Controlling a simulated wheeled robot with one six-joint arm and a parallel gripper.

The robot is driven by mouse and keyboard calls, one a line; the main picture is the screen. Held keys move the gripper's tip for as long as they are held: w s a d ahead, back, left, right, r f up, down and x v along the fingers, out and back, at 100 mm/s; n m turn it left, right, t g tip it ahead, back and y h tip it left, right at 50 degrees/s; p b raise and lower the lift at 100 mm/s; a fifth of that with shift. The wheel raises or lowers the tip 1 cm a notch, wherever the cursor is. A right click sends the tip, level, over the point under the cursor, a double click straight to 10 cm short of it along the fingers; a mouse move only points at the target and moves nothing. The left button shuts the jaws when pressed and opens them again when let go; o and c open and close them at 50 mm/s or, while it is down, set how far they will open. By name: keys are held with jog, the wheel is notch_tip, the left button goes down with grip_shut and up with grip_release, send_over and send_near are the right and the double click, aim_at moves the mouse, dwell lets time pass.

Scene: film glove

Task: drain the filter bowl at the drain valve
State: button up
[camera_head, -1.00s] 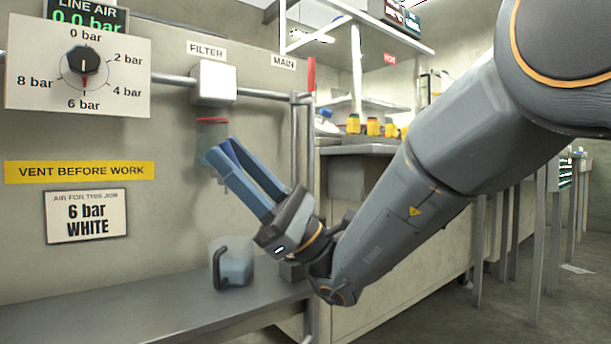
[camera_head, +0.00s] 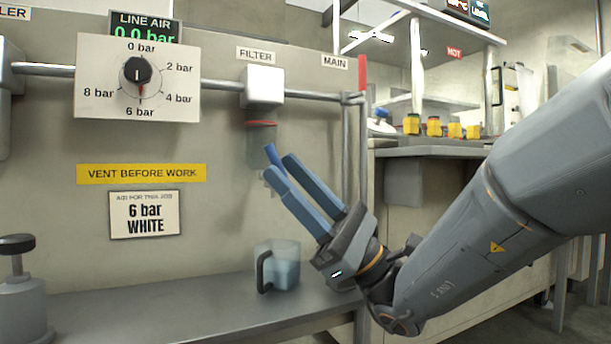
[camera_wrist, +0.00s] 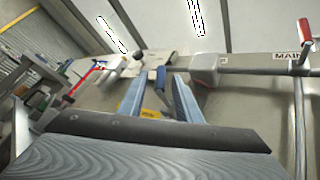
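The filter (camera_head: 264,87) is a pale box on the wall pipe, with a red ring and a clear bowl (camera_head: 257,145) below it. A small blue handle (camera_head: 272,154) shows at the bowl's lower end, likely the drain valve's; the valve body is partly hidden by my fingers. My gripper (camera_head: 279,165) has its two blue fingers apart and pointing up-left at it. In the wrist view the blue handle (camera_wrist: 160,78) appears between the open fingers (camera_wrist: 157,92); I cannot tell whether they touch it. A clear jug (camera_head: 285,268) with a dark handle stands on the bench below.
The line air display (camera_head: 146,30) reads 0.0 bar. The regulator knob's (camera_head: 137,72) red mark points toward 6 bar. A vertical pipe (camera_head: 352,150) stands right of the filter. A grey object with a dark cap (camera_head: 20,290) stands at the bench's left end.

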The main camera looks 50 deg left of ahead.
aim_at(277, 157)
jog(key=s+r+t+p, duration=0.2)
jog(key=s+r+p, duration=0.2)
jog(key=r+p, duration=0.4)
jog(key=s+d+f+t+h+p, duration=0.4)
jog(key=d+f+t+h+p, duration=0.1)
jog(key=f+p, duration=0.15)
jog(key=w+d+m+t+p, duration=0.3)
jog(key=w+m+t+p, duration=0.15)
jog(key=p, duration=2.25)
jog(key=w+a+m+y+p, duration=0.1)
jog(key=a, duration=0.1)
jog(key=w+a+r+t+y+p, duration=0.1)
jog(key=a, duration=0.1)
jog(key=w+a+m+y+p, duration=0.1)
jog(key=a, duration=0.1)
jog(key=shift+r+m+t+p, duration=0.3)
jog(key=shift+r+m+t, duration=0.05)
jog(key=x, duration=0.8)
jog(key=shift+y, duration=0.3)
jog(key=shift+w+r, duration=0.15)
